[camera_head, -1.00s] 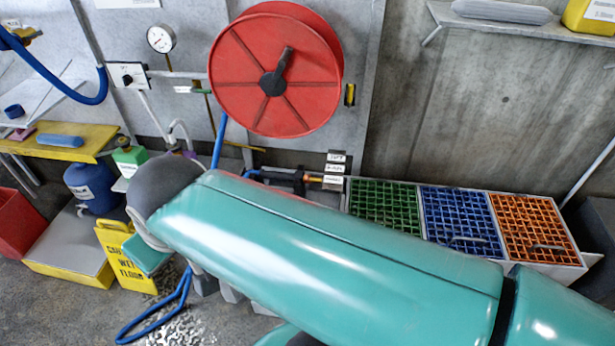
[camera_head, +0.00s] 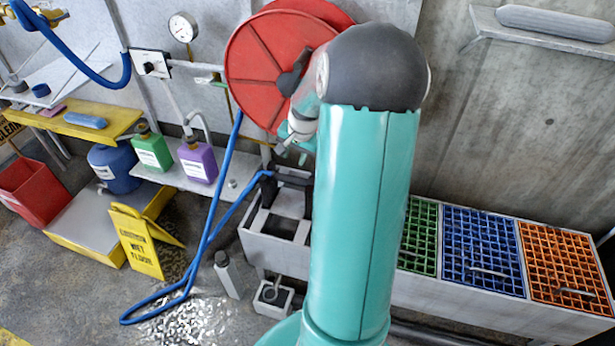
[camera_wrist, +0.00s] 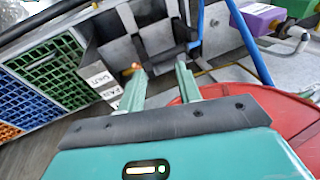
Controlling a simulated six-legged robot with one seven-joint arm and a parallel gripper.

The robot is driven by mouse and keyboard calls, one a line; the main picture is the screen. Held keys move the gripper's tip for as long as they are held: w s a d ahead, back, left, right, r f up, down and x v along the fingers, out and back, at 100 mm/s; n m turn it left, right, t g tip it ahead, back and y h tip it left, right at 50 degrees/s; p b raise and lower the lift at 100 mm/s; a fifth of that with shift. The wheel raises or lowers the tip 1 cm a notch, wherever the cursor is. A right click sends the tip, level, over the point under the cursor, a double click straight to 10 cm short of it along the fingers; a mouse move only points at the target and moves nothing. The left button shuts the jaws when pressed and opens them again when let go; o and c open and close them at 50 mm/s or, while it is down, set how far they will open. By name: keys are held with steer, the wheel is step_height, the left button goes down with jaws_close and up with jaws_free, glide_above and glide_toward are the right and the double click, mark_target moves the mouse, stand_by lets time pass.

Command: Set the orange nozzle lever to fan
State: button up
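The orange nozzle lever (camera_wrist: 131,69) shows as a small orange piece in the wrist view, close beside the left fingertip; contact cannot be told. In the head view my arm hides it. My gripper (camera_wrist: 160,68) is open, its two pale green fingers apart with nothing seen between them. The gripper (camera_head: 292,138) is small in the head view, in front of the red reel's lower right. White setting labels (camera_wrist: 104,82) lie left of the fingers, their words hard to read. The black nozzle holder (camera_head: 292,185) is partly visible left of my arm.
A red hose reel (camera_head: 262,75) is on the wall, its blue hose (camera_head: 215,200) looping to the floor. Green and purple jugs (camera_head: 197,160) stand on a shelf at left. Green, blue and orange grates (camera_head: 482,250) lie at right. A yellow floor sign (camera_head: 137,240) stands front left.

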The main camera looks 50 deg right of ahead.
steer(key=s+d+f+m, duration=0.5)
steer(key=d+f, duration=0.5)
steer(key=shift+t, duration=0.4)
steer(key=x, duration=1.3)
steer(key=shift+f, duration=0.15)
jaws_close()
